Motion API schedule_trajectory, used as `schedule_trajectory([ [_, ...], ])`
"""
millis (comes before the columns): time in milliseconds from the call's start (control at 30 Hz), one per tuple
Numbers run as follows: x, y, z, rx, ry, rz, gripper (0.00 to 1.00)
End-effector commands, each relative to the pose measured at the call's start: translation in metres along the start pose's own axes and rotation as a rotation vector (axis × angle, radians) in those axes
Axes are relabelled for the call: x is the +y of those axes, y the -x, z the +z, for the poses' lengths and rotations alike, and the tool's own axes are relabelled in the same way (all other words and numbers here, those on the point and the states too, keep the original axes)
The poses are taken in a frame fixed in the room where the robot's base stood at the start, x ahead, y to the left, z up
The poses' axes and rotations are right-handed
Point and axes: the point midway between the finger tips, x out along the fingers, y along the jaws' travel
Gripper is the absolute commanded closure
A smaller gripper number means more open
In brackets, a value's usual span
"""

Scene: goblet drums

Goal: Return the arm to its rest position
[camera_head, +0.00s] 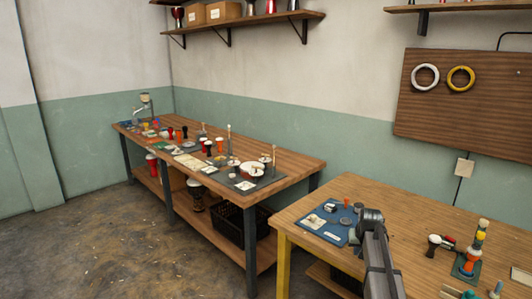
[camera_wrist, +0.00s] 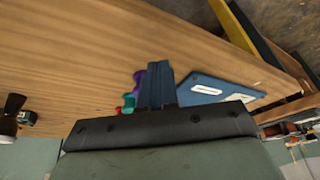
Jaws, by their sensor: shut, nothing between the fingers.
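My gripper (camera_wrist: 157,84) shows in the wrist view with its two dark fingers together and nothing between them. It is over the near wooden table (camera_wrist: 70,60). Small purple, teal and red pieces (camera_wrist: 130,97) show just left of the fingers; I cannot tell how far below they are. A blue mat (camera_wrist: 212,88) with white labels lies right of the fingers. In the head view my arm rises from the bottom edge, beside the blue mat (camera_head: 318,226), which holds several small parts. The fingertips are not clear there.
A stack of coloured pieces (camera_head: 474,250) and a small dark-and-white goblet drum (camera_head: 434,243) stand right of my arm. The long bench (camera_head: 295,167) at left holds many small items. A brown wall board (camera_head: 490,105) carries a white ring (camera_head: 413,78) and a yellow ring (camera_head: 449,81).

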Motion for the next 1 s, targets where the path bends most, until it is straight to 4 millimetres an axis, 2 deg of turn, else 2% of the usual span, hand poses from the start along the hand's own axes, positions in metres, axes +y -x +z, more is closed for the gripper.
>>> schedule_trajectory([
  [33,-0.021,-0.006,0.005,-0.002,0.031,0.007,1.0],
  [100,-0.042,-0.014,0.01,-0.003,0.065,0.016,1.0],
  [267,-0.082,-0.028,0.022,-0.005,0.132,0.033,1.0],
  [333,-0.096,-0.04,0.037,-0.021,0.155,0.038,1.0],
  [467,-0.1,-0.063,0.066,-0.063,0.16,0.037,1.0],
  [667,-0.102,-0.102,0.125,-0.149,0.159,0.028,1.0],
  [1000,-0.105,-0.164,0.253,-0.329,0.161,0.017,1.0],
])
